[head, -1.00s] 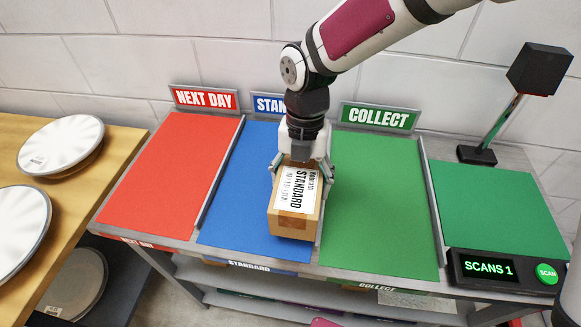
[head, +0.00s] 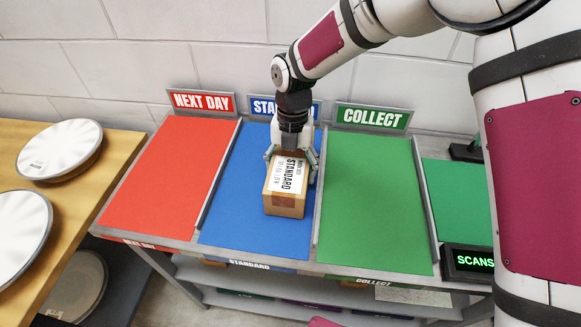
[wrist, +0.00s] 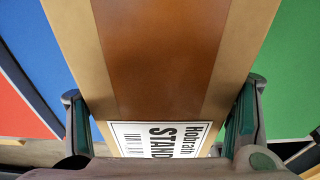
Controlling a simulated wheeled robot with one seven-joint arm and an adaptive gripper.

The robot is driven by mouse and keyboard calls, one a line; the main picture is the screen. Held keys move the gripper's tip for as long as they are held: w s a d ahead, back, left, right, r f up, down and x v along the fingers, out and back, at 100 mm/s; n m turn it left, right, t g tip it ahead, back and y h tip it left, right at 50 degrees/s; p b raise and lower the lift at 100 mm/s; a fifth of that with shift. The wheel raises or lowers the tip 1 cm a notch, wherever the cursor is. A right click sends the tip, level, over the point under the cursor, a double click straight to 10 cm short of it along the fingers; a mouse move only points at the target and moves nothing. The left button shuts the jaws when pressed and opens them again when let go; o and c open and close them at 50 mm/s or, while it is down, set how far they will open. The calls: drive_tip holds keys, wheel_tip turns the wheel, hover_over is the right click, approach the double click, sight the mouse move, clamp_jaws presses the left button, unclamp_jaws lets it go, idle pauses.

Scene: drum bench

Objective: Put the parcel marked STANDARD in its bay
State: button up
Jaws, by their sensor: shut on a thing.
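The parcel (head: 284,203) is a brown cardboard box with a white label reading STANDARD. My gripper (head: 291,166) is shut on it, one finger on each side, over the blue STANDARD bay (head: 235,235). In the wrist view the parcel (wrist: 160,60) fills the middle between my fingers (wrist: 160,125), with its label at the bottom edge. I cannot tell whether its underside touches the blue surface. The blue STANDARD sign (head: 262,106) behind the bay is partly hidden by my arm.
The red NEXT DAY bay (head: 165,185) is on the left and the green COLLECT bay (head: 375,200) on the right, both empty. Raised metal dividers (head: 318,222) separate the bays. A scanner display (head: 468,263) stands at the right, partly covered by my arm. Round drums (head: 60,148) lie on the wooden bench.

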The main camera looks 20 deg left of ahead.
drive_tip(key=shift+f, duration=0.1)
drive_tip(key=o, duration=1.8)
drive_tip(key=r, duration=0.3)
drive_tip(key=w+r+b, duration=0.1)
drive_tip(key=r, duration=0.7)
drive_tip(key=shift+w+a+r+b, duration=0.1)
drive_tip(key=shift+w+a+b, duration=0.1)
drive_tip(key=shift+w+b, duration=0.15)
drive_tip(key=shift+r, duration=0.45)
